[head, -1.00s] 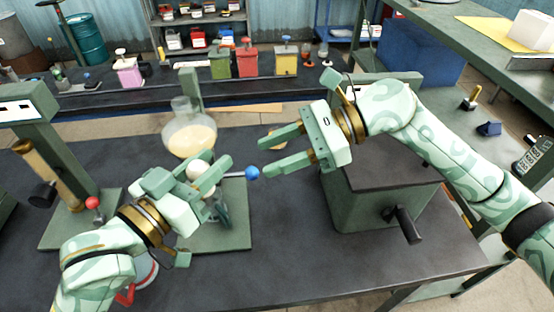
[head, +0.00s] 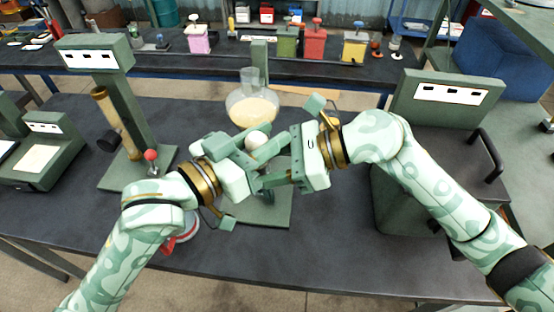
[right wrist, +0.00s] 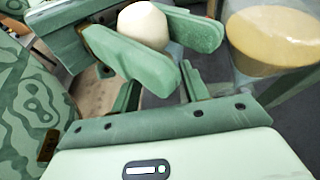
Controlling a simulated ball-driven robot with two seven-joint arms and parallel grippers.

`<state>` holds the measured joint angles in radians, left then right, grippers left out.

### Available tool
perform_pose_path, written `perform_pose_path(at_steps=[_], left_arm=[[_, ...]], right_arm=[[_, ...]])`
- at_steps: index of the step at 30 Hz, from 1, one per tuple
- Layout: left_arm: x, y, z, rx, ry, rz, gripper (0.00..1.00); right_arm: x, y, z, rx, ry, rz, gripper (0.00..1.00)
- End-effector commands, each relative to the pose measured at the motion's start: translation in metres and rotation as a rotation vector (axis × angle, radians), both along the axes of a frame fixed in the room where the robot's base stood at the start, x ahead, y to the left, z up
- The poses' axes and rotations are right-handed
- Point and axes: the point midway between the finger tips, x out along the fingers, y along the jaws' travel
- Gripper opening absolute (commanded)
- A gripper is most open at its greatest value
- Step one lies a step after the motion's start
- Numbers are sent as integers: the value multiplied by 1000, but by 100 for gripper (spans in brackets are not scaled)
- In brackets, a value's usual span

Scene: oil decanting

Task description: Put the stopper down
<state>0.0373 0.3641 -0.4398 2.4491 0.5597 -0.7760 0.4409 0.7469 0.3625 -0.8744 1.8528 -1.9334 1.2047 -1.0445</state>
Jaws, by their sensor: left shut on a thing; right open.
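The stopper (head: 257,139), a cream rounded piece, sits between the fingers of my left gripper (head: 262,150), which is shut on it. In the right wrist view the stopper (right wrist: 143,24) shows between two green fingers. My right gripper (head: 270,173) is open, just right of and below the left one, its fingers close to the left gripper's. Its fingers also show in the right wrist view (right wrist: 160,95). What lies between the right fingers is hidden. A round flask (head: 252,113) with pale yellow liquid stands behind the grippers.
A green stand base (head: 276,212) lies beneath the grippers. A stand with a red knob (head: 151,155) is at left, and a large green box (head: 440,135) at right. A red-rimmed item (head: 168,246) is partly under my left arm. The dark table's front is clear.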

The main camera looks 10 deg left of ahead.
Motion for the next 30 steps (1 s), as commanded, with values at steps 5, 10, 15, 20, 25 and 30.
perform_pose_path(at_steps=[5, 10, 15, 20, 25, 30], left_arm=[[0, 0, 0, -1, -1, 0, 6], [0, 0, 0, -1, -1, 0, 6], [0, 0, 0, -1, -1, 0, 57], [0, 0, 0, -1, -1, 0, 57], [0, -2, 5, -20, -11, -7, 57], [1, -13, 53, -241, -121, -74, 57]], right_arm=[[0, 0, 0, 0, 0, -1, 45], [0, 0, 0, 0, 0, -1, 1], [0, 0, 0, 0, -1, -1, 0], [0, 0, 0, 0, -1, -1, 0], [0, 0, 0, 0, -1, -1, 0], [0, 0, 0, 0, -1, -1, 0]])
